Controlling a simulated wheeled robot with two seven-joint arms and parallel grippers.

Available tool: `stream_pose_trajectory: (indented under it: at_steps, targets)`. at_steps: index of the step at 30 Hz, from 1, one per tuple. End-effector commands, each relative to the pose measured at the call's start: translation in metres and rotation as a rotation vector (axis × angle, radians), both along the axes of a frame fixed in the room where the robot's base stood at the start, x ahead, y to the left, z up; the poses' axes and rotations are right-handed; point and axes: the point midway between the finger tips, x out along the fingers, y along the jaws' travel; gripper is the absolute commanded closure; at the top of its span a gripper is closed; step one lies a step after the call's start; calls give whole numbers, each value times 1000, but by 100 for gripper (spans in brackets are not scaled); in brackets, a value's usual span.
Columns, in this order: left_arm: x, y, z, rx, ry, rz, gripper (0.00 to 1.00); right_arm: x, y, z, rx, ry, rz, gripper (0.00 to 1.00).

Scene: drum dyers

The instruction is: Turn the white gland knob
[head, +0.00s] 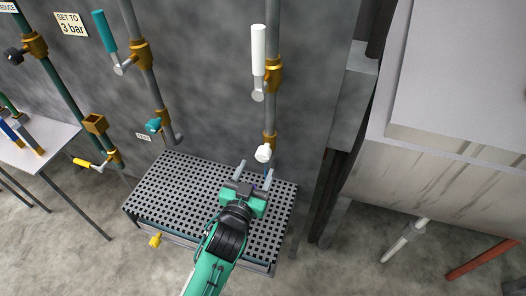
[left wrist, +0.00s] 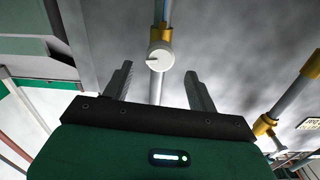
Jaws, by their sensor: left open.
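The white gland knob (head: 263,153) sits low on the grey vertical pipe, below a brass valve with a white lever (head: 258,48). It also shows in the left wrist view (left wrist: 160,58) as a round white face with a dark mark, between and beyond the two fingers. My left gripper (head: 255,171) is open, its fingers spread and pointing towards the wall just below the knob. In the left wrist view the left gripper (left wrist: 157,82) has nothing between its fingers. It does not appear to touch the knob. My right gripper is out of view.
A perforated grating (head: 160,185) lies under my left gripper. To the left are a pipe with a teal lever (head: 104,32) and a teal knob (head: 153,125). A pale table (head: 50,150) stands far left. A large grey metal body (head: 430,160) fills the right.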

Motion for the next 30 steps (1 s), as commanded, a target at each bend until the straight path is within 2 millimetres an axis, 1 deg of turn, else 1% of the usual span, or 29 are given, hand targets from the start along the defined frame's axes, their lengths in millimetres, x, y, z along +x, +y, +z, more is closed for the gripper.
stream_pose_trajectory:
  at_steps: [1,3,6,10,15,24,26,30]
  targets:
    - [10,-3,3,1,-1,0,41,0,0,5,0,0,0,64]
    - [23,-7,3,0,0,0,41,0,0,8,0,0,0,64]
    - [38,-12,3,1,-1,0,41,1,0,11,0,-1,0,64]
    - [53,-17,1,1,0,0,41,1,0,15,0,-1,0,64]
    - [63,-20,0,0,1,0,41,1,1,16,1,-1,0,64]
    - [65,-21,0,0,1,0,41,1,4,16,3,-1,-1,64]
    - [65,-21,0,0,1,0,53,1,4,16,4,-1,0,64]
    - [65,-21,0,0,1,0,81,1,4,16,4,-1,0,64]
